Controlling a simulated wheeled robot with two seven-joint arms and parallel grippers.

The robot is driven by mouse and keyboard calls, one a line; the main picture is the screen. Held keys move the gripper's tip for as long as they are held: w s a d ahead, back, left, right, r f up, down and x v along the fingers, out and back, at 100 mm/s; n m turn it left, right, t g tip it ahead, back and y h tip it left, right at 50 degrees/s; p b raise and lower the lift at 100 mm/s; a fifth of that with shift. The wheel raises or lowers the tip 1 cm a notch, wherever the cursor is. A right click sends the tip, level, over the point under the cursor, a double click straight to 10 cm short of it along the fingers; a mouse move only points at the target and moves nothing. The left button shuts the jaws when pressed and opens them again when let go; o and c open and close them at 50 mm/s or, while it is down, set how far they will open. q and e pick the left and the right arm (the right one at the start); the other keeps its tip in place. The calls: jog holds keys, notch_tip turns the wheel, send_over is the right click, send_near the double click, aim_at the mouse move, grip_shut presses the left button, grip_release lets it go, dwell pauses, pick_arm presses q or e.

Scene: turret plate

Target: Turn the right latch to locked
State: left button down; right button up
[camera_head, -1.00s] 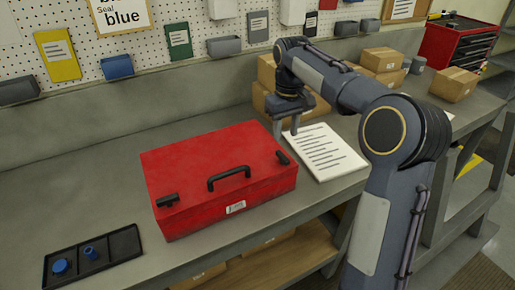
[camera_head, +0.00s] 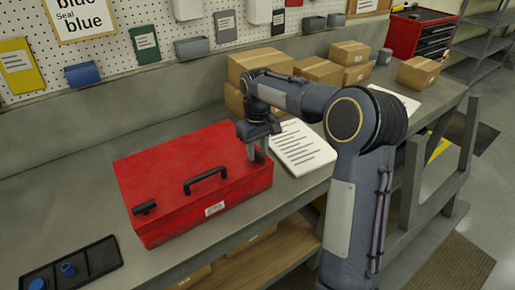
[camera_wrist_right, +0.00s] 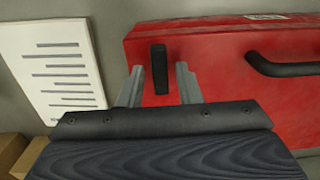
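The red box (camera_head: 165,183) lies on the workbench with a black handle (camera_head: 206,181) on its lid. Its left latch (camera_head: 144,208) is a short black bar at the near left corner. The right latch (camera_wrist_right: 160,62) is a black bar near the lid's right end, upright in the wrist view; in the head view my gripper mostly hides it. My right gripper (camera_head: 258,153) is open over that end of the box. In the wrist view its two grey fingers (camera_wrist_right: 160,86) stand either side of the right latch, with a gap on each side. My left gripper is not in view.
A printed sheet (camera_head: 300,147) lies right of the box. A dark tray (camera_head: 98,257) with blue parts (camera_head: 68,269) is at the near left. Cardboard boxes (camera_head: 320,70) stand behind my right arm. A "Seal blue" sign (camera_head: 80,18) hangs on the pegboard.

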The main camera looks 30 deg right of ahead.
grip_shut()
jog(key=shift+m, duration=0.4)
jog(key=shift+r+m+p, duration=0.1)
jog(key=shift+m+p, duration=0.25)
jog(key=shift+m, duration=0.65)
jog(key=m+p, duration=0.1)
jog(key=m, duration=0.3)
jog(key=shift+m, duration=0.3)
jog(key=m+p, duration=0.1)
jog(key=m, duration=0.4)
jog(key=m+p, duration=0.1)
jog(key=m, duration=0.4)
jog(key=shift+m, duration=0.4)
